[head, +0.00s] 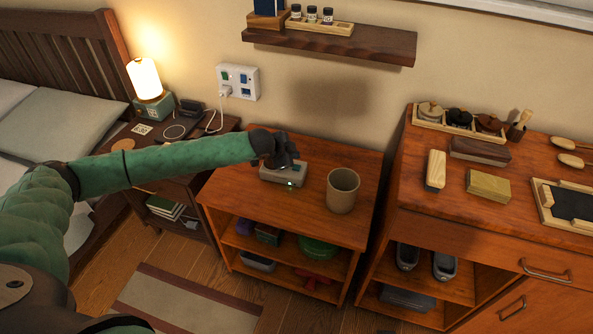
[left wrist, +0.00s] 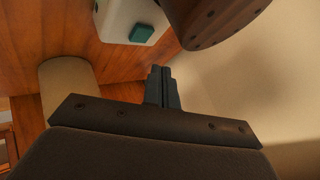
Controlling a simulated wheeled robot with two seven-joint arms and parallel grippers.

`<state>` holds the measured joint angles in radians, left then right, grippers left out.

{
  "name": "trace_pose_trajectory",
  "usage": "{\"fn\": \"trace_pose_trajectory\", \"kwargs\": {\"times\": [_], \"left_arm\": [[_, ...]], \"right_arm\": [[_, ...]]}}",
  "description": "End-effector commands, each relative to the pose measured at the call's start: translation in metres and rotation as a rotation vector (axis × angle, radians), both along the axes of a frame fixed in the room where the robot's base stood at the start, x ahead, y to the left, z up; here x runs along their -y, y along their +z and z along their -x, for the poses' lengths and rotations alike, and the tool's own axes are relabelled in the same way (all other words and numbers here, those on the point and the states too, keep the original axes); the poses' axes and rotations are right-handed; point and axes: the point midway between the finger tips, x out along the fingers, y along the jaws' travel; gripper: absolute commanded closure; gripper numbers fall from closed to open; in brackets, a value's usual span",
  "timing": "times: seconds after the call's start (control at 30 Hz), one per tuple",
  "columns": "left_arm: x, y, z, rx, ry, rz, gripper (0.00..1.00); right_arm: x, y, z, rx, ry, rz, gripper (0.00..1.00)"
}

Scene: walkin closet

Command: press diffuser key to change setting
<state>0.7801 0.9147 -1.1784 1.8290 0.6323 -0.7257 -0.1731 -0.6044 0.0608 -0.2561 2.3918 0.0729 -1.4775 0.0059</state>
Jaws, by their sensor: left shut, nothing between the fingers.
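The diffuser (head: 284,174) is a small pale grey box with a small green light on its front, standing on the low wooden cabinet. In the left wrist view its pale body (left wrist: 118,16) carries a teal key (left wrist: 141,33), and a dark rounded part (left wrist: 215,18) shows beside it. My left gripper (head: 287,156) is over the diffuser and hides its top in the head view. In the left wrist view the left gripper (left wrist: 160,70) is shut and empty, its fingertips a little apart from the teal key in the picture. My right gripper is not in view.
A beige cup (head: 342,190) stands right of the diffuser on the cabinet top (head: 240,200). A nightstand with a lit lamp (head: 146,80) is at left. A taller dresser (head: 430,205) with brushes and trays is at right. A wall shelf (head: 330,43) hangs above.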

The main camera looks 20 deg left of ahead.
Motion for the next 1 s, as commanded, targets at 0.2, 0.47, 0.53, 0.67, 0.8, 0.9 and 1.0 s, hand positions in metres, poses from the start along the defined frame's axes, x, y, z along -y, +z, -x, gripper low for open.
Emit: {"fn": "trace_pose_trajectory", "kwargs": {"times": [0.2, 0.47, 0.53, 0.67, 0.8, 0.9, 1.0], "left_arm": [[0.001, -0.02, 0.0, 0.001, 0.0, 0.002, 1.0], [0.0, -0.027, -0.001, 0.001, 0.001, 0.001, 1.0], [0.0, -0.027, -0.001, 0.001, 0.001, 0.001, 1.0], [0.0, -0.027, -0.001, 0.001, 0.001, 0.001, 1.0], [0.0, -0.027, -0.001, 0.001, 0.001, 0.001, 1.0], [0.0, -0.027, -0.001, 0.001, 0.001, 0.001, 1.0], [0.0, -0.027, -0.001, 0.001, 0.001, 0.001, 1.0]], "right_arm": [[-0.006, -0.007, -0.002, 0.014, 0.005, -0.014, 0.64], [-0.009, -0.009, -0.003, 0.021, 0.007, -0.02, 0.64], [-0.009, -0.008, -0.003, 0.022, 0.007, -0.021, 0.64], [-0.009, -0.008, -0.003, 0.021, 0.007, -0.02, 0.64], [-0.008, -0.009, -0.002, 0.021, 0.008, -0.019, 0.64], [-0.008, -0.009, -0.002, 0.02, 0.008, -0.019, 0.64], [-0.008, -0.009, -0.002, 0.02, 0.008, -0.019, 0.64]]}}
